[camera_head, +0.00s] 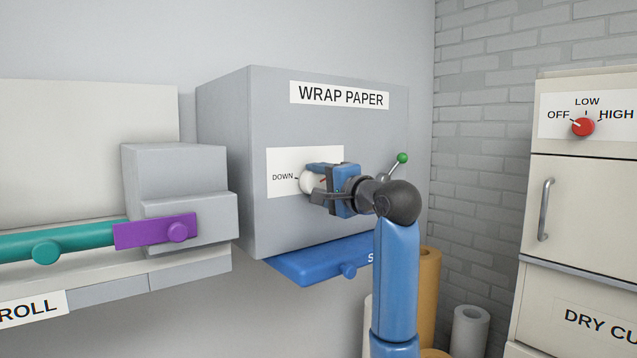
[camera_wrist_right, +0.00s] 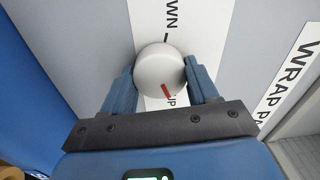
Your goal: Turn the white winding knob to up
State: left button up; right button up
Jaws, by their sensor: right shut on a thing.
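The white winding knob (camera_head: 306,182) sits on a white label plate (camera_head: 283,160) on the front of the grey WRAP PAPER box (camera_head: 223,160). My right gripper (camera_head: 317,183) is shut on the knob, one finger on each side. In the right wrist view the knob (camera_wrist_right: 158,66) is between the blue fingers of the gripper (camera_wrist_right: 160,72). Its red pointer mark lies on the side away from the DOWN tick, towards partly hidden lettering ending in P. In the head view the gripper covers the plate's right part. My left gripper is not in view.
A green-tipped lever (camera_head: 402,158) is on the box right of my wrist. A blue tray-like part (camera_head: 305,265) is below. A purple slider (camera_head: 150,232) and teal bar (camera_head: 60,241) are at left. A cabinet with a red knob (camera_head: 583,127) stands at right; rolls stand behind my arm.

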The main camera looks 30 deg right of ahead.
jog(key=shift+f+m, duration=0.15)
jog(key=shift+m, duration=0.45)
jog(key=o, duration=1.1)
jog(key=shift+d, duration=0.1)
jog(key=shift+c, duration=0.2)
jog(key=shift+s, duration=0.1)
jog(key=shift+s+b, duration=0.45)
jog(key=shift+s, duration=0.2)
jog(key=s+b, duration=0.4)
jog(key=s, duration=0.5)
jog(key=shift+s+d, duration=0.25)
jog(key=shift+d, duration=0.1)
jog(key=shift+f, duration=0.1)
